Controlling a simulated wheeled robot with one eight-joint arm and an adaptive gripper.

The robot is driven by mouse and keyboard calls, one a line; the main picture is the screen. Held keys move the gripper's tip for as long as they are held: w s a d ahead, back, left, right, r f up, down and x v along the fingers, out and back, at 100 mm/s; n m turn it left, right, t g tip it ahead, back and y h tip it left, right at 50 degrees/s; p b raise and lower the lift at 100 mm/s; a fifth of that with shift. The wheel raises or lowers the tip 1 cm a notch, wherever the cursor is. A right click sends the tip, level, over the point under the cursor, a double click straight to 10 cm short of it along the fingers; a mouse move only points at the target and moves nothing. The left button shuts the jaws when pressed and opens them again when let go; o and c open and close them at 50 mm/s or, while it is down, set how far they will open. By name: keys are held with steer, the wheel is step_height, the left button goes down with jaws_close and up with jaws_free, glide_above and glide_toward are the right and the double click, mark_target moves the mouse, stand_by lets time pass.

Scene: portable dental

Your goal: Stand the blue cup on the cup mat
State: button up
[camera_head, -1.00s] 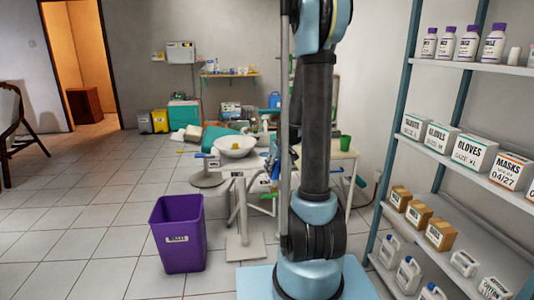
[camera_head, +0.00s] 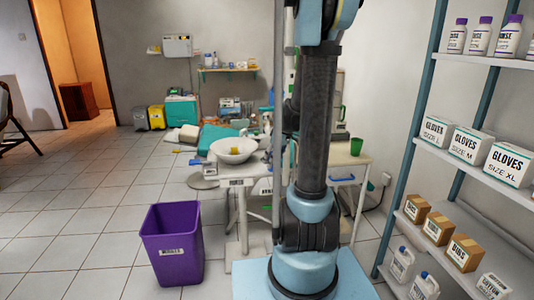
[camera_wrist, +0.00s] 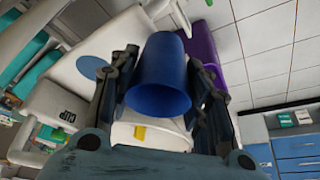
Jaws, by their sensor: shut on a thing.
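The blue cup (camera_wrist: 160,80) is between the fingers of my gripper (camera_wrist: 160,95) in the wrist view. The gripper is shut on it, and the cup's open mouth faces the camera. A flat blue disc, the cup mat (camera_wrist: 93,68), lies on a white top to the left of the cup in that view. A label reading CUP (camera_wrist: 69,115) is near it. The cup is apart from the mat in the picture; its height above the top is hard to tell. In the head view my arm hides the gripper and cup.
A white bowl (camera_head: 234,152) sits on the white unit, with a yellow thing at it. A purple bin (camera_head: 172,244) stands on the floor in front. Shelves (camera_head: 440,140) flank the right; floor at left is clear.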

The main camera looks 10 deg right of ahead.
steer(key=w, duration=1.3)
steer(key=shift+w, duration=0.3)
steer(key=shift+w+f, duration=0.25)
steer(key=shift+f, duration=0.55)
steer(key=o, duration=0.5)
steer(key=shift+f, duration=0.1)
steer(key=shift+c, duration=0.2)
steer(key=shift+o, duration=0.4)
